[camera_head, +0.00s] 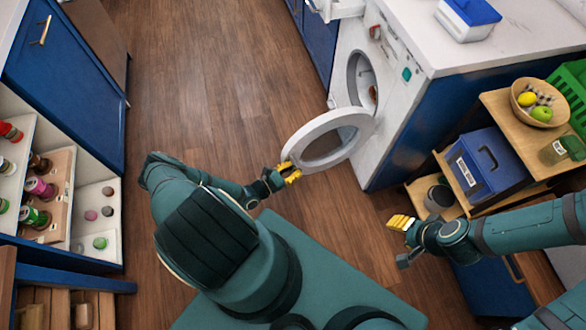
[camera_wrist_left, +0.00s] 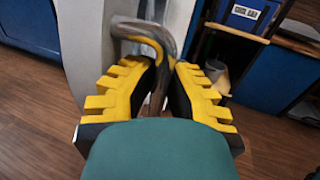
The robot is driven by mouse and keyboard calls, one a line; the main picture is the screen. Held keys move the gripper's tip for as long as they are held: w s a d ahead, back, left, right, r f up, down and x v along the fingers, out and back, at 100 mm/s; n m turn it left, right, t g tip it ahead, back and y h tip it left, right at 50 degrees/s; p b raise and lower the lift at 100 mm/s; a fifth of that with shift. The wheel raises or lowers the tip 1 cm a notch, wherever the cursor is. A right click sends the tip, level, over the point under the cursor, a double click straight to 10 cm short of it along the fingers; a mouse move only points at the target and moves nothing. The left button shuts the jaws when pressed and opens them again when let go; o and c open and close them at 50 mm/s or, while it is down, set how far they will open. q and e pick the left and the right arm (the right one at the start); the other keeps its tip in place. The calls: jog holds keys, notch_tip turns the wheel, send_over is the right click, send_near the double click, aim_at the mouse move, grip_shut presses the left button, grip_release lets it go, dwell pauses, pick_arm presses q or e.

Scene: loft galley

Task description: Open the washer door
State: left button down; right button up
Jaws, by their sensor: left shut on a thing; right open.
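The white washer (camera_head: 395,85) stands at the upper right under a pale counter. Its round door (camera_head: 318,128) is swung out from the front, and the drum opening (camera_head: 362,78) shows behind it. My left gripper (camera_head: 288,174) is at the door's free edge. In the left wrist view its yellow fingers are shut on the grey door handle (camera_wrist_left: 146,34). My right gripper (camera_head: 400,232) is to the right of the door, apart from it, open and empty.
An open shelf (camera_head: 500,110) at the right bears a blue box (camera_head: 490,165), a fruit bowl (camera_head: 522,112) and a jar (camera_head: 560,150). An open drawer unit (camera_head: 50,150) with bottles and cans stands at the left. The wooden floor (camera_head: 210,90) between is clear.

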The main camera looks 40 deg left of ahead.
pick_arm(q)
jog(key=shift+s+d+y, duration=0.25)
jog(key=shift+d+y, duration=0.05)
jog(key=shift+d, duration=0.05)
jog(key=shift+f, duration=0.1)
dwell(0.3)
jog(key=c, duration=1)
grip_release()
jog(key=shift+o, duration=0.2)
jog(key=v, duration=1.2)
